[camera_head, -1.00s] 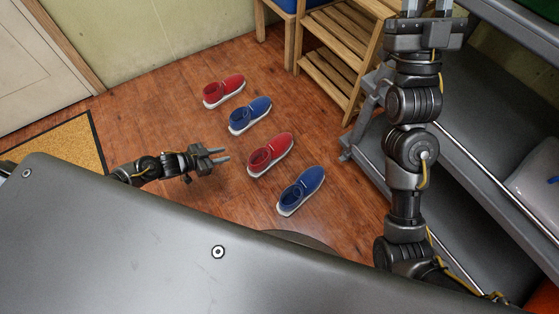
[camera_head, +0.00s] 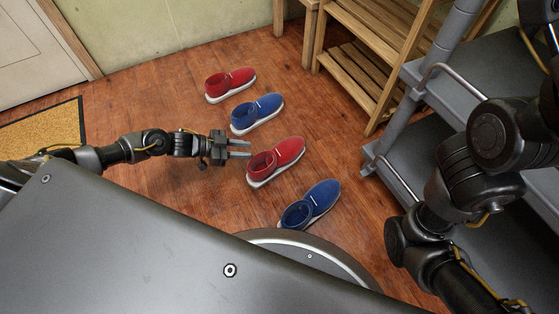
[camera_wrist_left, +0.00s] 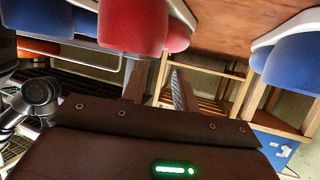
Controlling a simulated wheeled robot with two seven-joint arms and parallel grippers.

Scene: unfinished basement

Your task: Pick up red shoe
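Two red shoes with white soles are on the wooden floor. The nearer red shoe (camera_head: 287,153) sits between the two blue shoes, and the farther red shoe (camera_head: 238,79) is at the far end of the row. My left gripper (camera_head: 246,149) is open and empty, its fingers pointing right, just left of the nearer red shoe in the picture. In the left wrist view, a red shoe (camera_wrist_left: 130,25) hangs large at the top, above the open fingers (camera_wrist_left: 158,78); a second red surface shows behind it. My right gripper is out of view.
One blue shoe (camera_head: 265,107) lies between the red ones, another (camera_head: 318,203) nearest my base. A wooden slatted rack (camera_head: 365,65) stands at the back, a grey shelf unit (camera_head: 405,160) at the right. A yellow doormat (camera_head: 40,130) lies left.

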